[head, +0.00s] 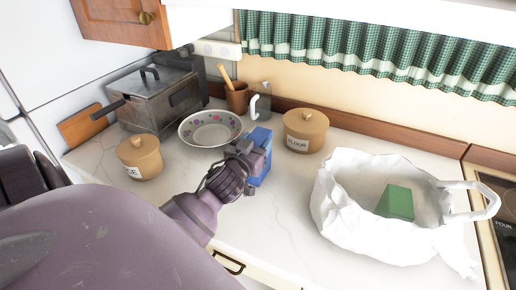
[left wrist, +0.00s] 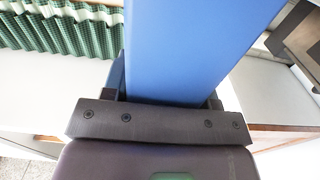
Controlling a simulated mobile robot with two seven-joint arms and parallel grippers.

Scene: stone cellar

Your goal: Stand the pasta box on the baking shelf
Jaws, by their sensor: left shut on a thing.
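A blue box, which I take to be the pasta box (head: 262,139), is held in my left gripper (head: 252,160) over the middle of the counter. It looks roughly upright, and I cannot tell whether its base touches the counter. In the left wrist view the blue box (left wrist: 195,50) rises between the two fingers of the left gripper (left wrist: 168,88), which is shut on it. No label shows on the box. I cannot make out a baking shelf in either view. My right gripper is not in view.
A white bag (head: 335,205) with a green box (head: 397,202) stands right on the counter (head: 270,235). The flour jar (head: 305,132), floral bowl (head: 190,137), another lidded jar (head: 140,160) and a metal appliance (head: 160,100) stand around the gripper. A stove (head: 497,205) is far right.

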